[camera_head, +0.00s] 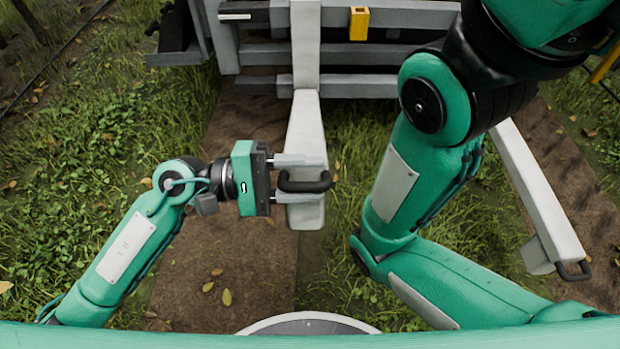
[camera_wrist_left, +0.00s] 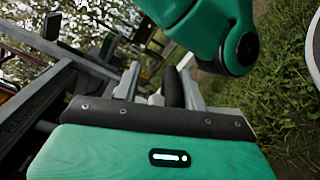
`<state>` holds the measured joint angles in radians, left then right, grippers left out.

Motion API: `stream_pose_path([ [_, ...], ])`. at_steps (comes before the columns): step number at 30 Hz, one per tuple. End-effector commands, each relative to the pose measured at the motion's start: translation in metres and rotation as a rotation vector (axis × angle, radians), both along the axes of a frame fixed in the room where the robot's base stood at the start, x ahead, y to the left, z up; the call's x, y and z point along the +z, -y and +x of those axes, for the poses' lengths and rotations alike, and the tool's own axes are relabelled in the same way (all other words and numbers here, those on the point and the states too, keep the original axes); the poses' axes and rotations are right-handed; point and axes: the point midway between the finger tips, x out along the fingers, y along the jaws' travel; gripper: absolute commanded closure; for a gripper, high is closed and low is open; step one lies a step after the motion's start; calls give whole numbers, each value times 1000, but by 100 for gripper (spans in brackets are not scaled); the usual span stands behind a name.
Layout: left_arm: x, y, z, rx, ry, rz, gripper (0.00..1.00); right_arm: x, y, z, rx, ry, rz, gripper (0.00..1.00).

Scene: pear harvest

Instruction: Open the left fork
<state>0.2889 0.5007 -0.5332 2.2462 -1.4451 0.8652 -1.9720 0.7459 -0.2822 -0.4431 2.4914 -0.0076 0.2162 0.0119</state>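The left fork (camera_head: 305,125) is a long pale grey beam that runs from the grey frame toward me. A black bar handle (camera_head: 318,183) sits near its close end. My left gripper (camera_head: 318,180) reaches it from the left, with one grey finger on the far side of the handle and one on the near side. The fingers stand apart with the handle between them, and a gap shows at the far finger. In the left wrist view, a dark bar (camera_wrist_left: 173,88) shows between the fingers, partly hidden by the gripper body. My right gripper is out of view.
A second pale fork (camera_head: 535,190) with a black handle (camera_head: 573,271) lies at the right, behind my right arm. The grey cross-beam frame (camera_head: 390,18) carries a yellow bracket (camera_head: 359,23). Grass and bare soil (camera_head: 215,260) lie below.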

Motion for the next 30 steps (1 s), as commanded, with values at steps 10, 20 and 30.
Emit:
stream_pose_path([
  [10,14,-3,2,4,2,-1,62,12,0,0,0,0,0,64],
  [20,14,-3,2,4,2,-1,62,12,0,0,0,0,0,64],
  [30,10,-18,2,4,3,0,62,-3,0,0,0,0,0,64],
])
